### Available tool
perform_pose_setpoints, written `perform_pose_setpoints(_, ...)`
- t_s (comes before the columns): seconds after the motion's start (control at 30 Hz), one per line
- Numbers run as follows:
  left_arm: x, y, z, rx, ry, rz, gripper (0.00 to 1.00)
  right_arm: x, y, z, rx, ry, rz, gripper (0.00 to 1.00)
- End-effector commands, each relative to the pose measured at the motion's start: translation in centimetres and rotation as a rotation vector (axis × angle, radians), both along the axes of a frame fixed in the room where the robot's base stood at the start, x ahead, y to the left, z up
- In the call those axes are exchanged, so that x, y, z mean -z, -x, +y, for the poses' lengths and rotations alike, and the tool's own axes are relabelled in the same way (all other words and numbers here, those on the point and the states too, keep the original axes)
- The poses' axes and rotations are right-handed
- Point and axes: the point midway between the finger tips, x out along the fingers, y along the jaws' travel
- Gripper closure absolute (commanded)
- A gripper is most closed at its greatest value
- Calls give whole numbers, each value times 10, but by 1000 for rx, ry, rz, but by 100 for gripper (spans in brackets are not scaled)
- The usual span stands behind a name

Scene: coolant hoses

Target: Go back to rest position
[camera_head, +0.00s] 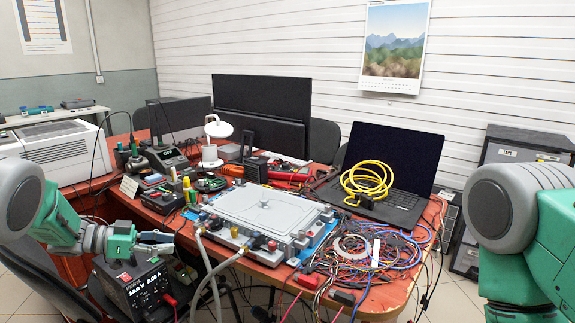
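My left gripper (168,242) is in the left part of the head view, in front of the table's left front side. Its two grey fingers point right with a small gap between them, and I see nothing held. It is apart from the grey metal box (262,206) on the table. Two grey hoses (212,277) run down from fittings on the box's front side. Their lower ends are out of view. My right arm (515,215) shows at the right edge, clear of the table. Its gripper is outside the picture.
The red table (393,290) is crowded. A laptop (392,165) with a yellow coiled hose (367,181) stands at the back right. Tangled wires (365,250) lie right of the box. A black power supply (137,288) is just below my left gripper. Monitors (262,105) stand behind.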

Motion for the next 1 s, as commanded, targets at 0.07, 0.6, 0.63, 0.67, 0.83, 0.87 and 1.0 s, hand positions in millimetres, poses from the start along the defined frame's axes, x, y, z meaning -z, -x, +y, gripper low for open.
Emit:
perform_pose_setpoints(0.07,10,2,-6,-61,23,6,74,0,0,0,1,0,0,60)
perform_pose_setpoints(0.6,196,157,-24,-804,-169,435,74,0,1,0,1,0,2,60)
perform_pose_setpoints(0.63,206,177,-24,-834,-210,479,74,0,1,0,1,0,2,60)
perform_pose_setpoints(0.67,214,199,-24,-862,-251,525,74,0,1,0,1,0,2,60)
perform_pose_setpoints(0.83,239,322,-24,-953,-487,774,74,0,1,0,1,0,2,60)
perform_pose_setpoints(0.87,239,342,-23,-960,-527,812,74,0,1,0,1,0,2,60)
perform_pose_setpoints(1.0,234,415,-21,-973,-672,951,74,0,1,0,1,0,1,60)
